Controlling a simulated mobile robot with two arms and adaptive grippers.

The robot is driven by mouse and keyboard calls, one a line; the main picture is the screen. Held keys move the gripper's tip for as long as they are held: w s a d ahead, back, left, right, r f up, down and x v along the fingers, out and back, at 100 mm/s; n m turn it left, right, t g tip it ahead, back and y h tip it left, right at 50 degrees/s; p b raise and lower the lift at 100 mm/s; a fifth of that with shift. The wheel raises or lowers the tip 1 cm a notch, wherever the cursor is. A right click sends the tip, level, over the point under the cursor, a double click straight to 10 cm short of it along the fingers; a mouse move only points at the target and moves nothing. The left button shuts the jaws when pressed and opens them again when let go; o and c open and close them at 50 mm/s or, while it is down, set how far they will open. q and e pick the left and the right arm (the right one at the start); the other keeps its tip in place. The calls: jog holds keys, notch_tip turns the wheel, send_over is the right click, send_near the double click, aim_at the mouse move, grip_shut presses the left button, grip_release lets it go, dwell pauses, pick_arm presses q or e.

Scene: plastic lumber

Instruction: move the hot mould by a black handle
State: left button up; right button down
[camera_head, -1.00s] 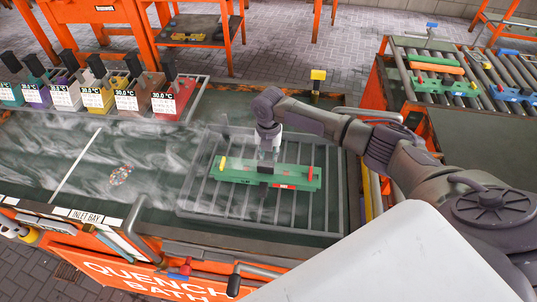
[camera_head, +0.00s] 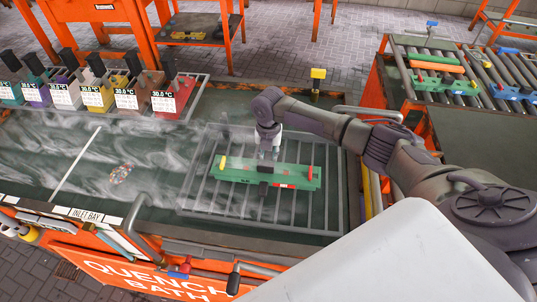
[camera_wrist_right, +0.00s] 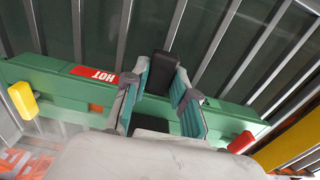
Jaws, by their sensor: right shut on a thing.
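The hot mould (camera_head: 237,173) is a long green bar over the metal rack in the quench bath. It has a yellow handle (camera_wrist_right: 22,99) at one end, a red handle (camera_wrist_right: 241,142) at the other and a black handle (camera_wrist_right: 161,70) at mid-length. A red HOT label (camera_wrist_right: 94,75) shows on it. My right gripper (camera_head: 267,160) comes down on the mould's middle. In the wrist view its teal-padded fingers (camera_wrist_right: 163,105) stand on either side of the black handle, shut on it. I cannot tell whether the mould touches the rack. My left gripper is out of view.
The rack (camera_head: 200,207) lies in the steaming bath. Several coloured blocks with 30.0 °C tags stand along the left back, including a red one (camera_head: 166,100). A roller table (camera_head: 440,72) with other coloured bars is at the right. Open bath surface (camera_head: 150,160) lies left of the rack.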

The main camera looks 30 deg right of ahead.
jog(key=c, duration=0.8)
grip_release()
jog(key=shift+c, duration=0.2)
jog(key=shift+o, duration=0.7)
jog(key=shift+s+f, duration=0.1)
jog(key=shift+o, duration=1.3)
notch_tip(320, 180, up, 7)
jog(key=p, duration=0.6)
jog(key=shift+r+p, duration=0.2)
jog(key=shift+p, duration=0.15)
jog(key=shift+f, duration=0.1)
